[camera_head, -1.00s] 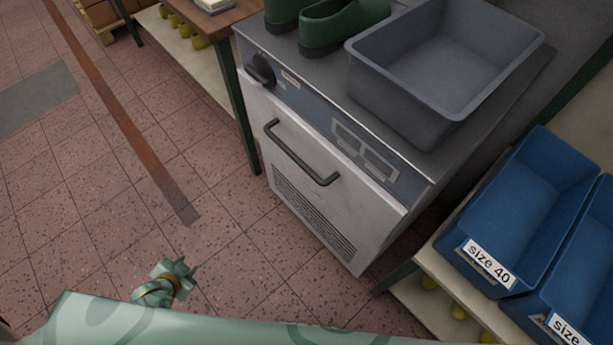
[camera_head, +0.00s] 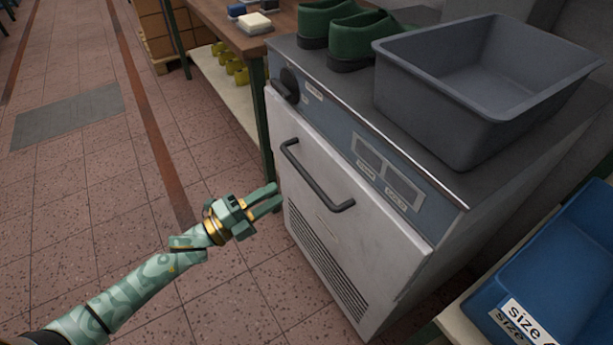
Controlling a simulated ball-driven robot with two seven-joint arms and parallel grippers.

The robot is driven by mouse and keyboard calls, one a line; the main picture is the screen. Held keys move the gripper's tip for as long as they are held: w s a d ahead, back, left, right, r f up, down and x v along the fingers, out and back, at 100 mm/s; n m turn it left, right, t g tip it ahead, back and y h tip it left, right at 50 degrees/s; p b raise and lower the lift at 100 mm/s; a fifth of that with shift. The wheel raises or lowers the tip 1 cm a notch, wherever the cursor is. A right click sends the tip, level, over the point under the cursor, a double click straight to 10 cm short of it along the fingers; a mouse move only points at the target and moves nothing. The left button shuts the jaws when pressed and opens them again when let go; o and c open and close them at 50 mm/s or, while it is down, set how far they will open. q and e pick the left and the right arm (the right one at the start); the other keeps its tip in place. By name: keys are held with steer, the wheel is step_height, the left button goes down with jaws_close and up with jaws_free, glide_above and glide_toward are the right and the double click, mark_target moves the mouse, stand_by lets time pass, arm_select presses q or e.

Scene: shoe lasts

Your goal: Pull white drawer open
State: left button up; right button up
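The white drawer (camera_head: 345,235) is the front of a grey cabinet, below a blue control panel. It looks shut. A dark bar handle (camera_head: 318,178) runs slantwise across its upper part, and a vent grille shows lower down. My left gripper (camera_head: 270,199) is in front of the drawer's left edge, left of and a little below the handle. Its two fingers point right toward the drawer with a gap between them, and nothing is between them. It does not appear to touch the handle. My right gripper is not in view.
A grey bin (camera_head: 470,95) and green shoes (camera_head: 345,38) stand on the cabinet top. A blue bin (camera_head: 560,270) marked "size" is at the lower right. A wooden table (camera_head: 225,30) stands at the back left. The tiled floor (camera_head: 90,185) left of the cabinet is clear.

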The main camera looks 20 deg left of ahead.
mark_target(305, 173)
arm_select(q)
steer(key=b+x, duration=0.1)
steer(key=x, duration=0.8)
steer(key=shift+w+d+b, duration=0.1)
steer(key=shift+w+b, duration=0.05)
steer(key=shift+b, duration=0.2)
jaws_close()
